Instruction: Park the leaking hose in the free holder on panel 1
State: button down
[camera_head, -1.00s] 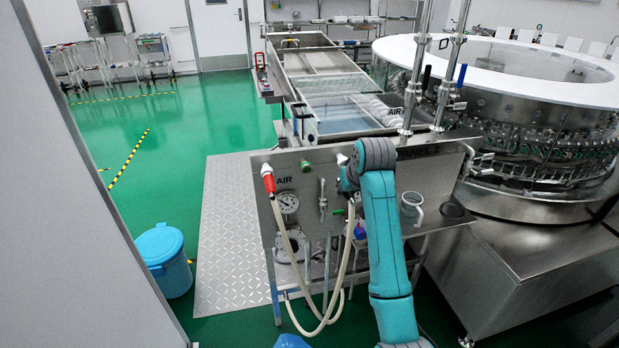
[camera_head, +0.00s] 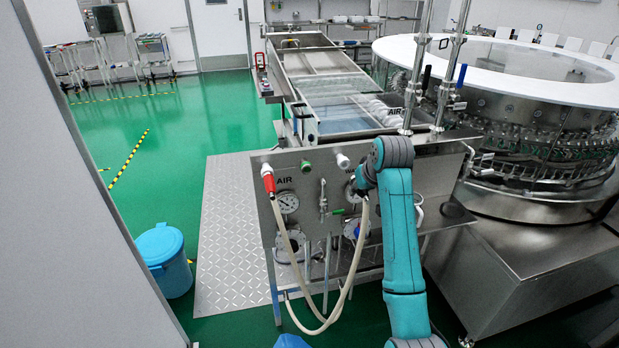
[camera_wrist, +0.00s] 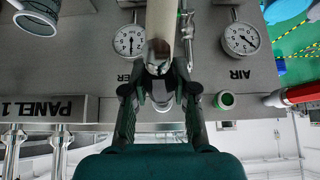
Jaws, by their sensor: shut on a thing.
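My gripper (camera_wrist: 160,88) is shut on the metal end of a cream hose (camera_wrist: 161,22), which also hangs below it in the head view (camera_head: 357,245). In the head view my gripper (camera_head: 362,186) is in front of the right half of steel panel 1 (camera_head: 330,176), partly covered by my arm. The "PANEL 1" label (camera_wrist: 48,108) reads upside down in the wrist view. A metal cup-shaped fitting (camera_wrist: 38,18) is on the panel, left in the wrist view; in the head view my arm hides most of it. I cannot tell whether it is the free holder. No leak is discernible.
A second hose with a red end (camera_head: 268,180) hangs at the panel's upper left. The panel also bears an AIR gauge (camera_head: 288,202), a green knob (camera_head: 305,166), a white knob (camera_head: 343,161) and a small valve (camera_head: 323,200). The washer (camera_head: 540,150) stands behind right.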

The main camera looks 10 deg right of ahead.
aim_at(352, 177)
jog(key=shift+w, duration=0.1)
dwell(0.3)
jog(key=shift+w, duration=2.85)
jog(key=shift+w, duration=0.7)
dwell(0.4)
jog(key=c, duration=0.8)
grip_release()
jog(key=shift+c, duration=0.2)
